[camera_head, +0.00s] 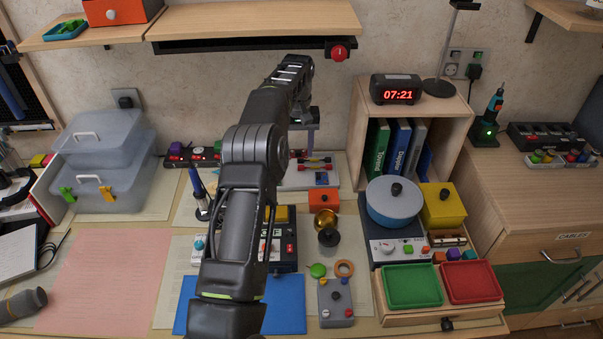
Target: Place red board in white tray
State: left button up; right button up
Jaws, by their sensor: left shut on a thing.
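My left arm rises through the middle of the view and reaches to the back of the desk. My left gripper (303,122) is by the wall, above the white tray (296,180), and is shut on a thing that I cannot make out. The white tray lies flat at the back of the desk, partly behind my arm. Small red and yellow pieces (314,160) and a small blue board (321,178) are in it. I cannot make out the red board clearly. My right gripper is not in view.
A power strip (195,153) lies left of the white tray. An orange box (323,200) and a brass ball on a stand (327,225) are in front of it. A shelf with binders (399,143) stands to the right. A wooden shelf (250,18) hangs above. The pink mat (108,275) is clear.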

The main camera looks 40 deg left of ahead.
pick_arm(q)
send_over(298, 182)
jog(key=shift+f+p, duration=0.45)
jog(key=shift+f, duration=2.65)
notch_tip(298, 182, down, 3)
jog(key=shift+f+p, duration=0.2)
jog(key=shift+p, duration=0.25)
jog(key=shift+f, duration=0.15)
jog(key=shift+f, duration=0.1)
jog(key=shift+f, duration=0.15)
jog(key=o, duration=1.3)
jog(key=shift+o, duration=0.2)
jog(key=shift+r, duration=0.2)
